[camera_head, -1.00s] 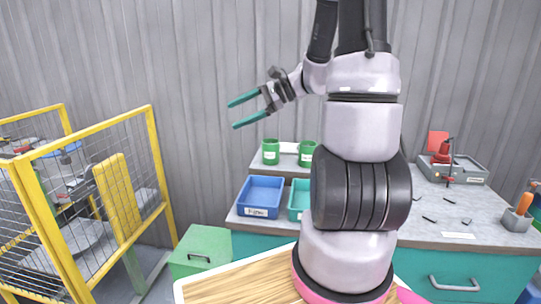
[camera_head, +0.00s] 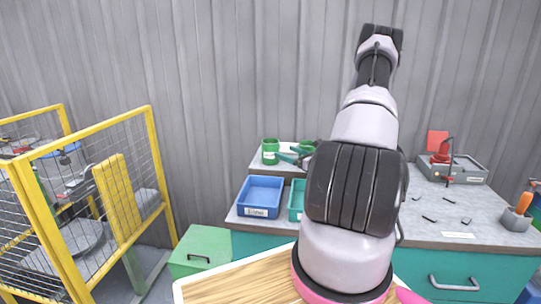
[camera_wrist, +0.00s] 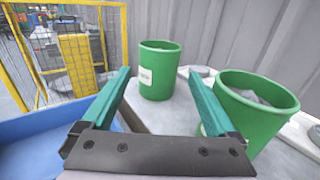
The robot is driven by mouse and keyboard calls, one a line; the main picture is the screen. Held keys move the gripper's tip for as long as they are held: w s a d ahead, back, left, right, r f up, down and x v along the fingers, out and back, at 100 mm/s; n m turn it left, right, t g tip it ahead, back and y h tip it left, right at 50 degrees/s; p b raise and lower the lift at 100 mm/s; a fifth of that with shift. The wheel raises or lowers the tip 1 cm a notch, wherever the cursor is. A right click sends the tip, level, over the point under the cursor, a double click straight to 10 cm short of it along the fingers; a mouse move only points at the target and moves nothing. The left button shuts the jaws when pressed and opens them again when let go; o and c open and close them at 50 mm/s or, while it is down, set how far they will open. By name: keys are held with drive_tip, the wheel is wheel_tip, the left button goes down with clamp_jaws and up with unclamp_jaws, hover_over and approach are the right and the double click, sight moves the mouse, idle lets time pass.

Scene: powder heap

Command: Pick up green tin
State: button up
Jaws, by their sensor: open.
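One green tin (camera_head: 270,151) with a white label stands upright on the raised shelf at the back left of the bench. It also shows in the wrist view (camera_wrist: 160,72), ahead of and between my open fingers. A second green tin (camera_head: 306,147) stands to its right, partly hidden by my arm and gripper. In the wrist view this second tin (camera_wrist: 258,118) is close beside my right finger and has greyish contents. My gripper (camera_head: 285,154) is open and empty, low over the shelf, its fingers pointing toward the left tin.
A blue bin (camera_head: 261,192) and a teal bin (camera_head: 297,200) sit in front of the shelf. A yellow mesh fence (camera_head: 95,190) stands at the left. A red-topped device (camera_head: 441,155) and small dark parts lie on the right of the bench.

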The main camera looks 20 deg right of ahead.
sight(270, 152)
wheel_tip(270, 152, down, 2)
drive_tip(key=shift+f, duration=0.1)
drive_tip(key=shift+x, duration=3.8)
drive_tip(key=shift+f, duration=0.1)
drive_tip(key=c, duration=1.4)
drive_tip(key=shift+o, duration=0.2)
